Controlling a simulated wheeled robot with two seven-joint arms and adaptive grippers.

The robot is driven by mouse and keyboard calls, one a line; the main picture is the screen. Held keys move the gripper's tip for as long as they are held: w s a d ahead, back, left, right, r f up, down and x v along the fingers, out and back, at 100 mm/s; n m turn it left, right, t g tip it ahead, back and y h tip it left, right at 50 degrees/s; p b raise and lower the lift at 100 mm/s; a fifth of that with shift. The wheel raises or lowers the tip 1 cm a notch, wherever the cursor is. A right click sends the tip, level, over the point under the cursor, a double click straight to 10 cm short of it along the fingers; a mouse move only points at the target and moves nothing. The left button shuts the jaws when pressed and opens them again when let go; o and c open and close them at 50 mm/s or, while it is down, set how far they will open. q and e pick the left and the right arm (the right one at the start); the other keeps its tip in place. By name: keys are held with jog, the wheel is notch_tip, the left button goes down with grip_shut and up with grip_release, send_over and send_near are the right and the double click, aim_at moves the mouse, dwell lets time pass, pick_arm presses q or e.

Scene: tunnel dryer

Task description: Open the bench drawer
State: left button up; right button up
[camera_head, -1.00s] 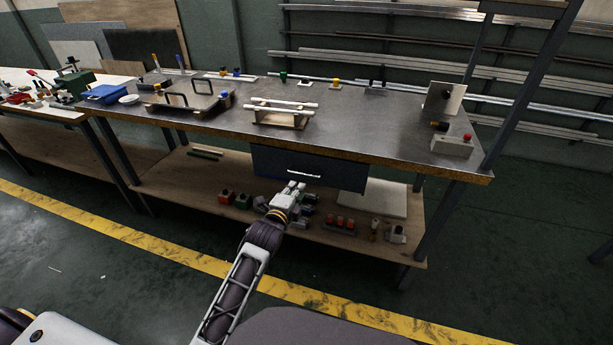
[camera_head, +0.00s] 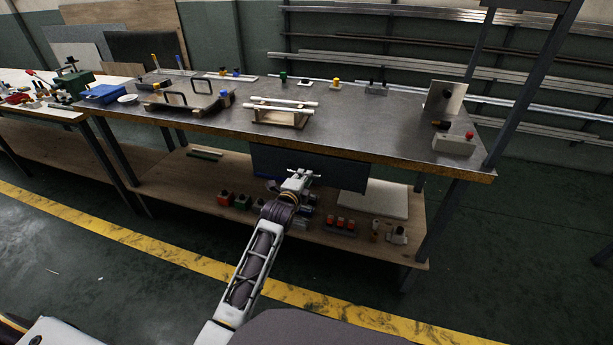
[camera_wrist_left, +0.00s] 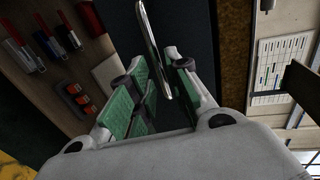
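The bench drawer (camera_head: 335,173) is a dark blue-grey front hung under the bench top, and it looks shut. Its metal bar handle (camera_wrist_left: 152,42) shows in the left wrist view, running up past my fingertips. My left gripper (camera_head: 303,174) is in front of the drawer at handle height. In the left wrist view the left gripper (camera_wrist_left: 165,68) has its green-padded fingers apart, with the lower end of the handle between them. I cannot tell whether either finger touches it. In the head view the gripper mostly covers the handle. My right gripper is out of view.
The bench top (camera_head: 360,125) carries a wooden fixture (camera_head: 282,112) above the drawer and a red-button box (camera_head: 454,144) at the right. The lower shelf (camera_head: 180,180) holds several small blocks and a pale board (camera_head: 373,203). A bench leg (camera_head: 445,215) stands right of the drawer.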

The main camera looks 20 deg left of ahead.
pick_arm(q)
jog(key=x, duration=0.3)
jog(key=shift+f+b, duration=0.1)
jog(key=shift+b, duration=0.25)
jog(key=shift+w, duration=0.25)
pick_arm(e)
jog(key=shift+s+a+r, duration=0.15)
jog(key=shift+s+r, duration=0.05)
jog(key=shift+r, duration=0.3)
pick_arm(q)
jog(key=c, duration=0.4)
grip_shut()
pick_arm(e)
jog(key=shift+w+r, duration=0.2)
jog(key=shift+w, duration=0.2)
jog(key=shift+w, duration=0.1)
